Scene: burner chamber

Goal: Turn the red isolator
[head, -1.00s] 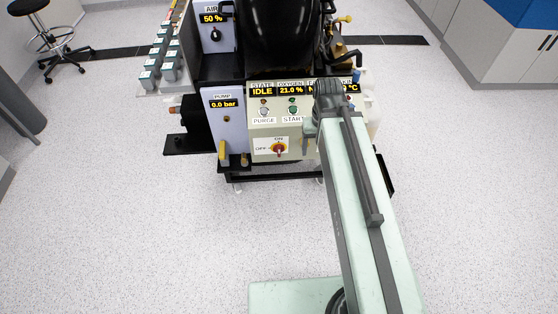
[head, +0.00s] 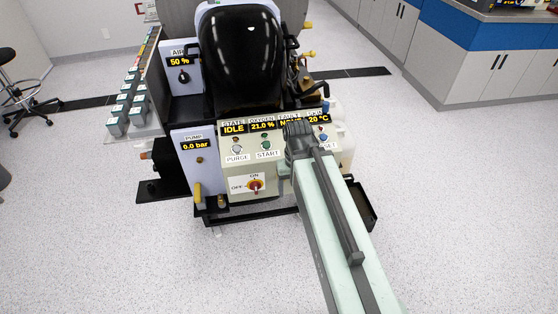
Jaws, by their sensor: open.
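The red isolator (head: 255,187) is a small red knob on a yellow disc, low on the front of the cream control panel (head: 232,170). Its label reads ON above and OFF to the left. The knob is too small here to tell surely which way its handle points. My arm (head: 333,225) reaches up from the lower right, and its dark joint (head: 298,137) covers part of the panel to the right of the isolator. The isolator itself is uncovered. My gripper's fingers do not show; the arm hides whatever lies behind it.
Above the isolator are the PURGE button (head: 237,149), the START button (head: 266,145) and displays reading IDLE and 21.0 %. A pump panel (head: 196,160) with a yellow handle stands at the left. The floor in front is clear. Cabinets (head: 470,65) stand at the right.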

